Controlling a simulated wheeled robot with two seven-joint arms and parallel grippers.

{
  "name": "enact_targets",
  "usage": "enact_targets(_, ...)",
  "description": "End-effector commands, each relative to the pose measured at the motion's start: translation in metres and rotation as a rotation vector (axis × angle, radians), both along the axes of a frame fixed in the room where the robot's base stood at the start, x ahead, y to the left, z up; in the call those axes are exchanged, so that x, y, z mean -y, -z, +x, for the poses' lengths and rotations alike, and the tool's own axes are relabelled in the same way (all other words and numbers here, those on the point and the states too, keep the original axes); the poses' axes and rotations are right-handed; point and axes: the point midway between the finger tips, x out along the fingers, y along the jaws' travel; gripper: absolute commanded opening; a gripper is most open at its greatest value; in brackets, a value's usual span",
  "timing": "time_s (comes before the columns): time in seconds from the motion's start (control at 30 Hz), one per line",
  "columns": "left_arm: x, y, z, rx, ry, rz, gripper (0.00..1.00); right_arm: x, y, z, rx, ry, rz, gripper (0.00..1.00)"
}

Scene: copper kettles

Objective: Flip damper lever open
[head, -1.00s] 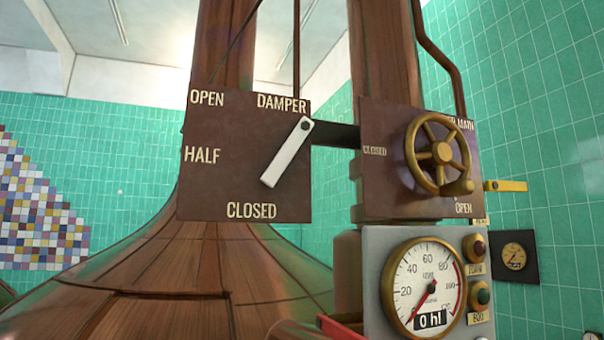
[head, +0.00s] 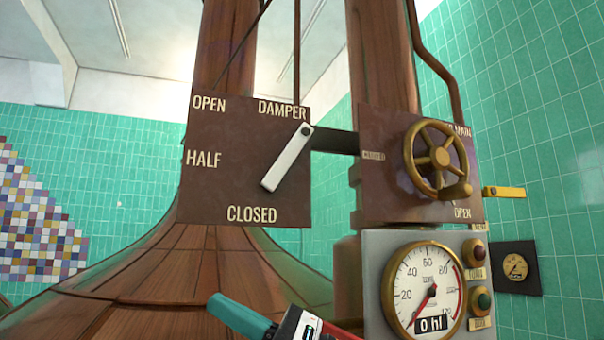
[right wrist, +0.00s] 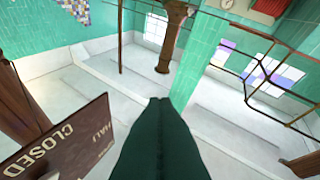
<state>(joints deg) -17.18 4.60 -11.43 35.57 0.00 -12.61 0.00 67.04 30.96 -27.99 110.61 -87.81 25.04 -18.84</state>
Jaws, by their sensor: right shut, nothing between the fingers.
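The damper lever (head: 287,158) is a pale bar on a pivot at the upper right of the brown damper plate (head: 235,150) in the head view. Its free end points down and left, between the HALF and CLOSED labels. My right gripper (head: 215,303), with teal fingers, is shut and empty at the bottom of the head view, below the plate and apart from the lever. In the right wrist view the shut fingers (right wrist: 160,120) point up the picture, and the plate (right wrist: 70,145) shows at lower left; the lever is not visible there. My left gripper is out of view.
Right of the plate are a brass handwheel (head: 437,158) on a second brown plate and a grey panel with a round gauge (head: 424,289). The copper kettle (head: 150,285) bulges below the damper plate.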

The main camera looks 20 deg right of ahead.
Motion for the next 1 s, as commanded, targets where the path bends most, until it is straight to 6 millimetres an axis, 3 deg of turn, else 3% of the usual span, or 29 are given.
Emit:
enact_targets(0.1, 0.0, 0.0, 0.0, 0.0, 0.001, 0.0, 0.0, 0.013, -0.038, 0.011, 0.187, 0.261, -0.311, 0.0)
enact_targets(0.2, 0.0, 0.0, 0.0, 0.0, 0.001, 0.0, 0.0, 0.046, -0.074, 0.022, 0.282, 0.521, -0.529, 0.0)
enact_targets(0.4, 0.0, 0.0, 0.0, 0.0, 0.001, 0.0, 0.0, 0.131, -0.14, 0.016, 0.31, 0.956, -0.768, 0.0)
enact_targets(0.5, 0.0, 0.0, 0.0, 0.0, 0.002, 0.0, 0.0, 0.159, -0.159, 0.007, 0.29, 1.079, -0.811, 0.0)
enact_targets(0.63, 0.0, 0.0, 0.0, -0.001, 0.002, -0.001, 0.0, 0.175, -0.167, 0.001, 0.273, 1.145, -0.834, 0.0)
enact_targets(1.0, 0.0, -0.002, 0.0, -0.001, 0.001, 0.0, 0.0, 0.175, -0.169, 0.003, 0.271, 1.146, -0.835, 0.0)
